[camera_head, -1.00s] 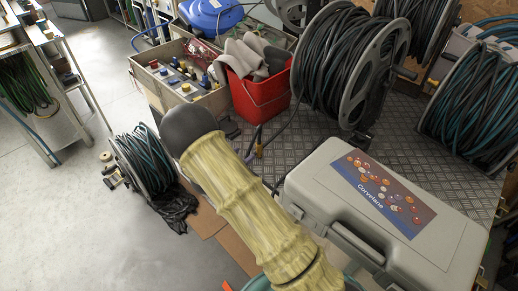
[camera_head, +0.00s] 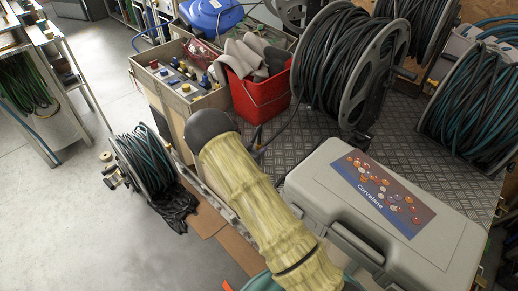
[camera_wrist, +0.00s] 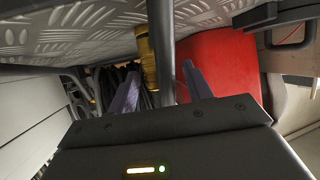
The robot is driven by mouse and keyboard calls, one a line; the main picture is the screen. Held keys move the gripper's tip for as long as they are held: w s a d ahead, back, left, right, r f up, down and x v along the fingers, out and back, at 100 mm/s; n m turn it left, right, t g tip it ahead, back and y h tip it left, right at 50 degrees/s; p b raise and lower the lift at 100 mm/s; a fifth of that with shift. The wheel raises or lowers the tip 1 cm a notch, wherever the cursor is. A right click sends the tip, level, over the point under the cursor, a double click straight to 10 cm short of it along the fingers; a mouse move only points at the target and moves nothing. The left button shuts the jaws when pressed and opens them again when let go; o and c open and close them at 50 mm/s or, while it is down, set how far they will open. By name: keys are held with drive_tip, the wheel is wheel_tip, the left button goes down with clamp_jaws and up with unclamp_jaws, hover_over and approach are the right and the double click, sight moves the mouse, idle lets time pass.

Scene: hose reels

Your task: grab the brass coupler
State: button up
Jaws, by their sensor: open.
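The brass coupler (camera_wrist: 147,62) shows in the wrist view as a gold, upright piece beside a dark grey hose or rod (camera_wrist: 162,45). In the picture it lies between the two fingers of my gripper (camera_wrist: 160,88), which are apart and empty. I cannot tell how far beyond the fingertips it is. In the head view a small brass and dark piece, likely the coupler (camera_head: 257,144), shows at the hose end just right of my arm's dark joint. My gripper is hidden behind my yellow-sleeved arm there.
A red bucket (camera_head: 262,97) with grey cloths stands behind the coupler. The grey case (camera_head: 400,215) sits at right on the chequered metal deck (camera_head: 300,150). A large hose reel (camera_head: 345,65) stands behind. A wooden crate (camera_head: 190,105) stands at left; a smaller reel (camera_head: 147,165) is on the floor.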

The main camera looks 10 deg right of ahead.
sight(261, 144)
drive_tip(key=x, duration=0.4)
drive_tip(key=shift+d+f, duration=0.1)
drive_tip(key=shift+d, duration=0.15)
drive_tip(key=shift+s, duration=0.1)
clamp_jaws()
wheel_tip(261, 144, up, 10)
idle(0.7)
idle(0.4)
